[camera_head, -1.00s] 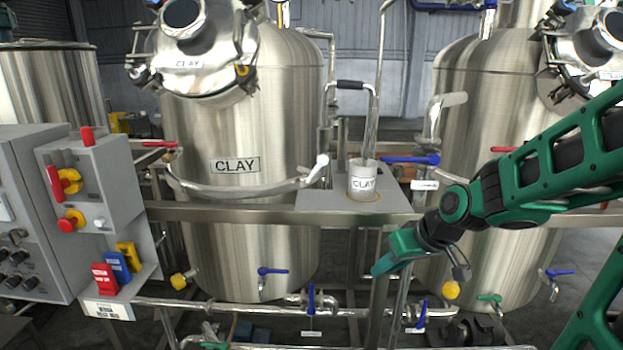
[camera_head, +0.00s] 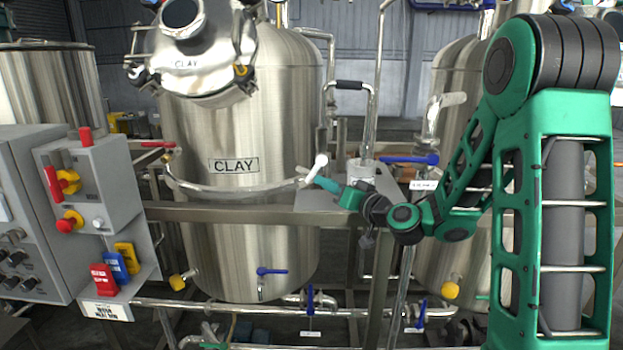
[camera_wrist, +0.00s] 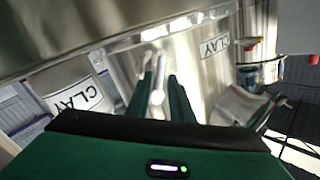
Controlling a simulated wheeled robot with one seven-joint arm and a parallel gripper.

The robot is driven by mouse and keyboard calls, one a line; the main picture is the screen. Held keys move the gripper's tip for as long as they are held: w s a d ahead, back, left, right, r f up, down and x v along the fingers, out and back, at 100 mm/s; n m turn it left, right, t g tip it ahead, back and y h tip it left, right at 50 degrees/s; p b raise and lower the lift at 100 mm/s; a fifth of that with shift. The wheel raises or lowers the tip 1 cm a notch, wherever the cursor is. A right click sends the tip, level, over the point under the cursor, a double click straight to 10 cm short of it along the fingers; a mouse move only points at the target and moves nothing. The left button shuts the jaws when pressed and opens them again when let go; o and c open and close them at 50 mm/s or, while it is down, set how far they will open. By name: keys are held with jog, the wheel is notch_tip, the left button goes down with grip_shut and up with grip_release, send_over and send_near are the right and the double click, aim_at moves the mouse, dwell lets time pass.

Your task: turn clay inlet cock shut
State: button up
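The clay tank (camera_head: 240,135), a steel vessel with a CLAY plate (camera_head: 234,165), stands left of centre. A curved pipe along its front ends at a pale knobbed handle (camera_head: 317,166). My gripper (camera_head: 320,182) points left just by this handle. In the wrist view my two green fingers (camera_wrist: 163,78) are apart, with a pale handle (camera_wrist: 157,96) showing between them and nothing clearly clasped. A red lever (camera_head: 157,144) lies level at the tank's left, and a blue lever (camera_head: 410,160) lies level right of the gripper. I cannot tell which handle is the clay inlet cock.
A grey control box (camera_head: 95,185) is at the left. Pipes with blue levers (camera_head: 272,271) run low in front.

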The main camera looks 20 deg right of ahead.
aim_at(313, 176)
jog(key=x, duration=0.7)
jog(key=shift+w+a+f, duration=0.1)
jog(key=shift+w, duration=0.1)
grip_shut()
jog(key=shift+a, duration=0.1)
